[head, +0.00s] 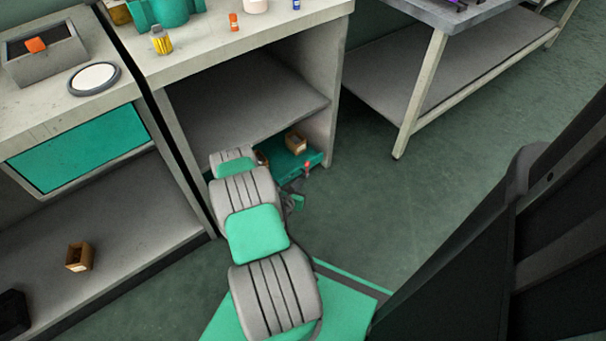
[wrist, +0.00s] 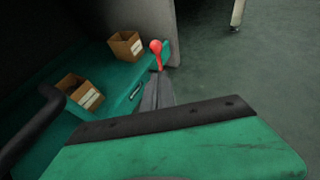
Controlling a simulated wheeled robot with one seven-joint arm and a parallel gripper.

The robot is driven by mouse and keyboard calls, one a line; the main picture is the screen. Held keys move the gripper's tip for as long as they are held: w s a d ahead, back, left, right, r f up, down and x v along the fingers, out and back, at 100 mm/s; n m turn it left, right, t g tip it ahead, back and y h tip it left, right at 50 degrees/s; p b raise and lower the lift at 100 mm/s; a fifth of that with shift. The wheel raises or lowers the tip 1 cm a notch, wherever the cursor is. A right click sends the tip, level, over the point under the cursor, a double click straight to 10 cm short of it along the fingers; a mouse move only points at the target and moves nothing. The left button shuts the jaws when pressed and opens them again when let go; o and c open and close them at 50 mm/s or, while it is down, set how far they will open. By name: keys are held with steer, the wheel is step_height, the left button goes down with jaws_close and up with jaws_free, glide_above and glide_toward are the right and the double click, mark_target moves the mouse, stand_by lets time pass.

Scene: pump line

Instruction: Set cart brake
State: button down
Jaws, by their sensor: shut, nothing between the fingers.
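The cart is a low teal platform (head: 316,160) under the bench, and its teal deck (wrist: 118,75) fills the upper left of the wrist view. The brake lever has a red ball knob (wrist: 156,46) on a short red stem at the cart's right end; it also shows in the head view (head: 307,166). My gripper (wrist: 157,78) is shut and empty. Its grey fingertips are close to the lever's stem, just below the knob in the picture. I cannot tell whether they touch it. In the head view my arm partly hides the cart.
Two open cardboard boxes (wrist: 126,45) (wrist: 78,92) stand on the cart. A dark curved handle bar (wrist: 30,125) is at left in the wrist view. The bench side panel (head: 335,95) rises beside the cart. Green floor (head: 370,215) is clear to the right.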

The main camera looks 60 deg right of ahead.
mark_target(307, 167)
steer(key=d, duration=0.2)
steer(key=d+b, duration=0.1)
steer(key=d, duration=0.3)
steer(key=shift+w+f, duration=0.3)
steer(key=shift+f, duration=0.05)
steer(key=shift+w+d+r, duration=0.1)
steer(key=shift+d+r, duration=0.05)
steer(key=shift+d, duration=0.15)
